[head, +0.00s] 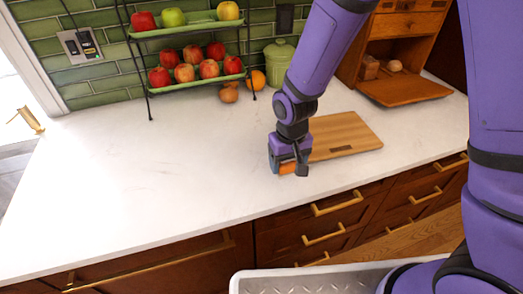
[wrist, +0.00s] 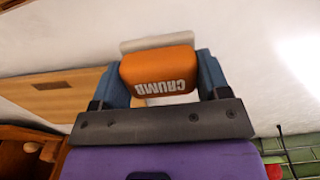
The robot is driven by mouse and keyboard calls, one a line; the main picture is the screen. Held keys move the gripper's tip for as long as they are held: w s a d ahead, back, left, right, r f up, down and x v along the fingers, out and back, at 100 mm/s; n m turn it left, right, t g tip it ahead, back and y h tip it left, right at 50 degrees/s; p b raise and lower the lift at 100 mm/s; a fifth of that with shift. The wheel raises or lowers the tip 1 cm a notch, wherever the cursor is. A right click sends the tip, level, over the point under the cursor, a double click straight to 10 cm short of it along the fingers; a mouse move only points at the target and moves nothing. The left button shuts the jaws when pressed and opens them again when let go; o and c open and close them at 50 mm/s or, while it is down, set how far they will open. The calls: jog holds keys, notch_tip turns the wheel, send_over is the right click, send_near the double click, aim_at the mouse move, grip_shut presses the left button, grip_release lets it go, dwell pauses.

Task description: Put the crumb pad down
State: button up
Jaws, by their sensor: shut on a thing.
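The crumb pad (wrist: 158,70) is an orange block with the word CRUMB on it, upside down in the wrist view. My gripper (wrist: 160,82) is shut on it, with a blue finger on each side. In the head view my gripper (head: 289,166) is low over the white counter (head: 170,165), just left of the wooden board. A sliver of the orange pad (head: 287,169) shows below the fingers. I cannot tell whether the pad touches the counter. A pale strip (wrist: 158,43) shows just beyond the pad in the wrist view; I cannot tell what it is.
The wooden board (head: 345,133) lies right beside my gripper. A two-tier fruit rack (head: 190,82), a green lidded jar (head: 279,60) and an open wooden bread box (head: 405,89) stand at the back. The counter is clear to the left; its front edge is near.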

send_over(264, 156)
jog(key=shift+f, duration=2.3)
jog(key=shift+f, duration=0.1)
jog(key=o, duration=1)
jog(key=shift+o, duration=0.2)
notch_tip(264, 156, up, 12)
